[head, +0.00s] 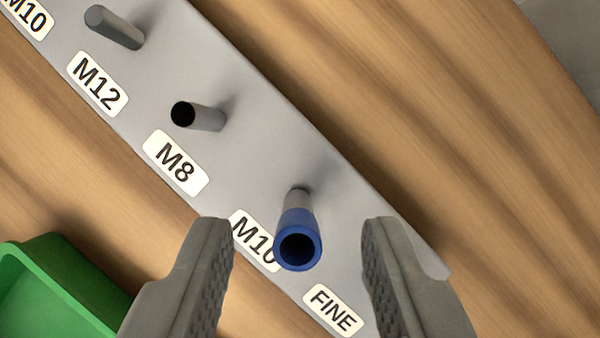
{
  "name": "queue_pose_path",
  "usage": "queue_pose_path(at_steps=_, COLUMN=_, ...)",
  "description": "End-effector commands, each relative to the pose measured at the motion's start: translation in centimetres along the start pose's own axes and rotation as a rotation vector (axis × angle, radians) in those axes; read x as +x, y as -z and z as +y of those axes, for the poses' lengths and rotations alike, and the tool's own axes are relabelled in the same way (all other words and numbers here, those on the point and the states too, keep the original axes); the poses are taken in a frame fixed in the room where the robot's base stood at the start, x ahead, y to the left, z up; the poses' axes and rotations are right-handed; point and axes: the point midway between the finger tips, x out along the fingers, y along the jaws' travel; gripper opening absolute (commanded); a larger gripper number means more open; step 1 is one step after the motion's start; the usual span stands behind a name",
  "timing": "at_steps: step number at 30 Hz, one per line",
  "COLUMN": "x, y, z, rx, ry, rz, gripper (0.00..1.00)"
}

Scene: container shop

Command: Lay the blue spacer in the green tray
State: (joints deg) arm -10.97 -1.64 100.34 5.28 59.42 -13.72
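The blue spacer (291,226) is a short hollow cylinder with its open end toward the camera. It sits around the upper part of a grey peg on the grey board, beside an M10 label that it partly covers. My gripper (296,235) is open, with one finger on each side of the spacer and a gap on both sides. The green tray (55,285) is at the lower left, and only a corner of it is in view, partly hidden by my left finger.
The grey board (260,120) runs diagonally across a wooden table (430,100). It bears other grey pegs, one by the M12 label (97,84) and a hollow one by the M8 label (175,163). A FINE label (333,311) is near its lower end. The table at right is clear.

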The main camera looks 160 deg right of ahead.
Motion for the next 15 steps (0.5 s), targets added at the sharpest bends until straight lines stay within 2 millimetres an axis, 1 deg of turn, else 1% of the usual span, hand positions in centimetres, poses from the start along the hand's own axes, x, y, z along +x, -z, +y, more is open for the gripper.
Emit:
queue_pose_path(at_steps=1, x=0.42, y=0.01, z=-0.02, rx=0.0, ry=0.0, rz=0.001, gripper=0.39)
queue_pose_path(at_steps=3, x=0.65, y=0.02, z=-0.02, rx=0.0, ry=0.0, rz=0.002, gripper=0.39)
queue_pose_path(at_steps=8, x=0.64, y=0.02, z=-0.01, rx=0.0, ry=0.0, rz=0.002, gripper=0.39)
queue_pose_path(at_steps=9, x=0.64, y=0.02, z=-0.01, rx=0.0, ry=0.0, rz=0.002, gripper=0.35)
queue_pose_path(at_steps=13, x=0.64, y=0.02, z=-0.01, rx=0.0, ry=0.0, rz=0.002, gripper=0.1)
queue_pose_path(at_steps=15, x=0.63, y=0.02, z=0.0, rx=0.0, ry=0.0, rz=0.002, gripper=0.0)
